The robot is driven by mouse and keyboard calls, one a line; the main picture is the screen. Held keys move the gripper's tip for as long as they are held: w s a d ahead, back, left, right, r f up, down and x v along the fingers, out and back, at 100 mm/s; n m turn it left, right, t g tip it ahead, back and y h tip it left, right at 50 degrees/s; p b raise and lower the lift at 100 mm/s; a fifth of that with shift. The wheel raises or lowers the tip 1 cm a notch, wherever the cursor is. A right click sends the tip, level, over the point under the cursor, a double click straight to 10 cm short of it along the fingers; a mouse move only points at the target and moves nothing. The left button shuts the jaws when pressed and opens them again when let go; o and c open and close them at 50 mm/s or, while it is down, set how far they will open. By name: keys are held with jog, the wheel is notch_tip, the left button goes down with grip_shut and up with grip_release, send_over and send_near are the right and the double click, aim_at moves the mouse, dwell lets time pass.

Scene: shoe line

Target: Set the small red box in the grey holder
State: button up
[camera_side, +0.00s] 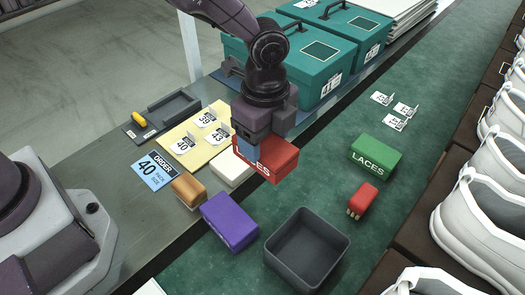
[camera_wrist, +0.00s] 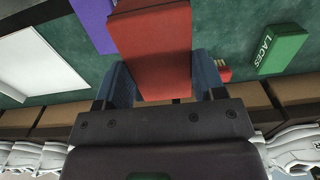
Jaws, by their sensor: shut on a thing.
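A red box marked LACES (camera_side: 279,160) is between the fingers of my gripper (camera_side: 258,150), over the green mat. In the wrist view the red box (camera_wrist: 152,50) fills the gap between the two blue fingers of my gripper (camera_wrist: 161,82), which are shut on it. Its height above the mat is hard to tell. The grey holder, a dark open square bin (camera_side: 341,246), stands empty on the mat, in front of the held box and to its right in the side view. The wrist view does not show the bin.
A purple box (camera_side: 230,221), a brown block (camera_side: 187,189) and a white box (camera_side: 232,169) stand near the bin's left. A green LACES box (camera_side: 376,154) and a small red brush-like item (camera_side: 362,200) lie right. Teal boxes (camera_side: 316,70) stand behind. White shoes (camera_side: 484,222) line the right.

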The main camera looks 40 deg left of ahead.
jog(key=w+a+n, duration=0.4)
jog(key=a, duration=0.5)
jog(key=n, duration=1.4)
send_over(173, 109)
jog(key=shift+s+f, duration=0.1)
jog(key=shift+f, duration=4.9)
jog(key=shift+f, duration=0.65)
jog(key=o, duration=0.9)
